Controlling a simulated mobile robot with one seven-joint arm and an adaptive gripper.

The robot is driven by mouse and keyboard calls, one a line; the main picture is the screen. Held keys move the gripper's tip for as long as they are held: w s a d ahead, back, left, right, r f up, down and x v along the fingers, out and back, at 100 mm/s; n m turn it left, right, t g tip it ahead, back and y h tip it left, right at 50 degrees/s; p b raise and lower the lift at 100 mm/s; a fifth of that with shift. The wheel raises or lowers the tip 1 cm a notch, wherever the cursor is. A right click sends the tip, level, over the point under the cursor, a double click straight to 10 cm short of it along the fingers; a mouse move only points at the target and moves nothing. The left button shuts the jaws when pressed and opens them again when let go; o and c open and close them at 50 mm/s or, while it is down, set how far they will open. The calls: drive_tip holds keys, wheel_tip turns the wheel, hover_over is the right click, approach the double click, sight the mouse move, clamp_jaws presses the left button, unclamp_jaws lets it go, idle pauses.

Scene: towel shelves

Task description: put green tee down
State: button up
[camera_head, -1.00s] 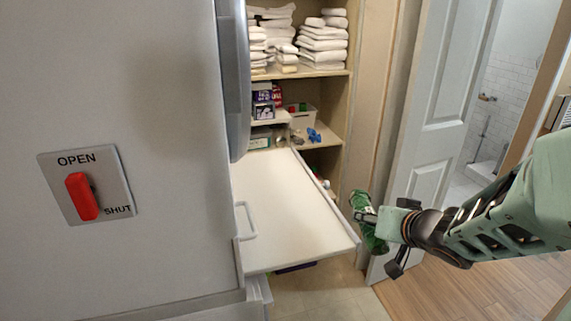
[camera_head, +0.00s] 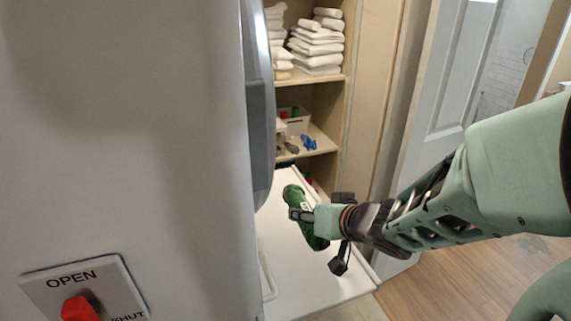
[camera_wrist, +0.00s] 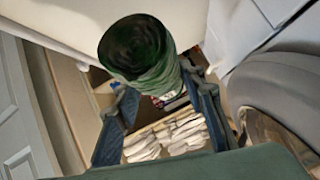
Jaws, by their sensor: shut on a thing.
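The green tee is a dark green rolled bundle (camera_head: 311,232). My gripper (camera_head: 300,214) is shut on it around its middle. In the head view they are in front of the white pull-out board (camera_head: 312,280), over its right part. I cannot tell whether the tee touches the board. In the wrist view the tee (camera_wrist: 140,50) shows its round dark end between the two fingers of my gripper (camera_wrist: 165,92). The board's edge shows at the top there.
Wooden shelves (camera_head: 345,100) behind hold stacks of white towels (camera_head: 316,45) and a bin with small things. A large grey cabinet (camera_head: 130,150) with an OPEN/SHUT switch (camera_head: 85,290) fills the left. A white door (camera_head: 435,110) stands right. The board looks otherwise bare.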

sight(299, 203)
drive_tip(key=shift+s+a+r, duration=0.25)
drive_tip(key=shift+a+r, duration=0.25)
drive_tip(key=shift+a, duration=0.2)
drive_tip(key=w+f, duration=0.1)
drive_tip(key=w, duration=0.2)
drive_tip(key=w+f+b, duration=0.1)
drive_tip(key=w+f, duration=0.1)
drive_tip(key=w+f+b, duration=0.1)
drive_tip(key=w, duration=0.2)
drive_tip(key=shift+w+a+f, duration=0.25)
drive_tip(key=shift+w+f, duration=0.1)
drive_tip(key=w+f+b, duration=0.1)
drive_tip(key=f+b, duration=0.1)
drive_tip(key=w+f+b, duration=0.2)
drive_tip(key=shift+w+a, duration=0.1)
drive_tip(key=shift+w, duration=0.2)
drive_tip(key=shift+w+f, duration=0.25)
drive_tip(key=shift+w, duration=0.1)
drive_tip(key=shift+w+f+b, duration=0.2)
drive_tip(key=shift+f+b, duration=0.2)
drive_tip(key=shift+b, duration=0.25)
drive_tip(key=shift+w+f+b, duration=0.2)
drive_tip(key=shift+f+b, duration=1.35)
drive_tip(key=shift+b, duration=0.15)
